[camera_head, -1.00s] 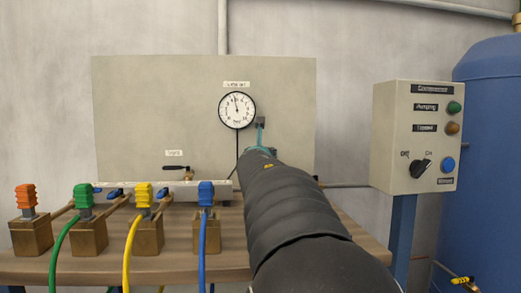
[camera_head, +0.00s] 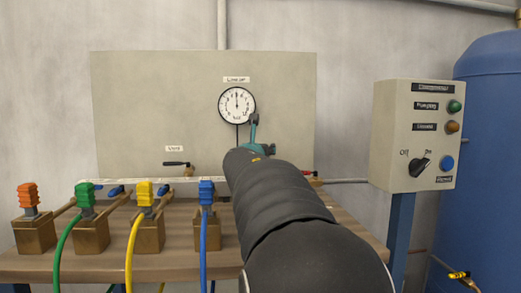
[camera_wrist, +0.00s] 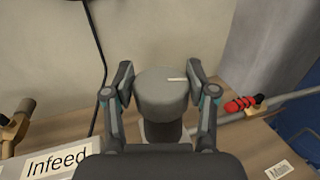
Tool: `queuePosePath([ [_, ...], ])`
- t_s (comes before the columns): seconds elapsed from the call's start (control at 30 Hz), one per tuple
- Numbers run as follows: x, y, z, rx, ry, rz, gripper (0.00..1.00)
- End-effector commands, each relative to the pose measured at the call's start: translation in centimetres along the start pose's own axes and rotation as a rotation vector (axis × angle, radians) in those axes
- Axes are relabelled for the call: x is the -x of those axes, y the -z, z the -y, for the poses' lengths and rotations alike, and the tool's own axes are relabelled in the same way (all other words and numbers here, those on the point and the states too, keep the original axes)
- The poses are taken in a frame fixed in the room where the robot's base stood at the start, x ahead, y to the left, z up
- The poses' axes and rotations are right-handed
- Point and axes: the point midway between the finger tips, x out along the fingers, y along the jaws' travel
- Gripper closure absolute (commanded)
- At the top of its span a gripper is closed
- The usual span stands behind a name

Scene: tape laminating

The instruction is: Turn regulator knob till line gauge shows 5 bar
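The regulator knob (camera_wrist: 160,103) is a grey cylinder with a white mark line on its top, pointing right in the wrist view. My gripper (camera_wrist: 161,80) has one finger on each side of the knob, and both pads appear to touch it. The line gauge (camera_head: 237,105) is a round white dial on the panel, and its needle points almost straight up. Its numerals are too small to read surely. In the head view my arm hides the knob; part of my gripper (camera_head: 253,130) shows just below and right of the gauge.
A grey control box (camera_head: 392,140) with lamps and a switch stands right, before a blue tank (camera_head: 492,160). Valves with coloured hoses line the wooden bench (camera_head: 130,265) at left. A red-handled valve (camera_wrist: 243,104) and pipe lie right of the knob.

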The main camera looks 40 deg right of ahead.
Motion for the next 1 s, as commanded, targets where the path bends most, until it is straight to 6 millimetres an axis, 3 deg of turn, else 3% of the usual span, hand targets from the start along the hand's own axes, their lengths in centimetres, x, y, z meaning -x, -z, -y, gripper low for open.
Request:
queuePosePath([
  [0.03, 0.0, -0.1, -0.1, 0.0, -0.001, 0.0, 0.26],
  [0.07, 0.0, 0.0, 0.0, 0.0, -0.001, 0.0, 0.2],
  [0.47, 0.3, 0.0, 0.2, -0.001, 0.003, 0.0, 0.2],
  [0.67, 3.0, -0.1, 0.2, -0.001, 0.003, 0.001, 0.2],
  [1.0, 9.3, 0.0, 0.0, -0.001, 0.0, 0.001, 0.2],
])
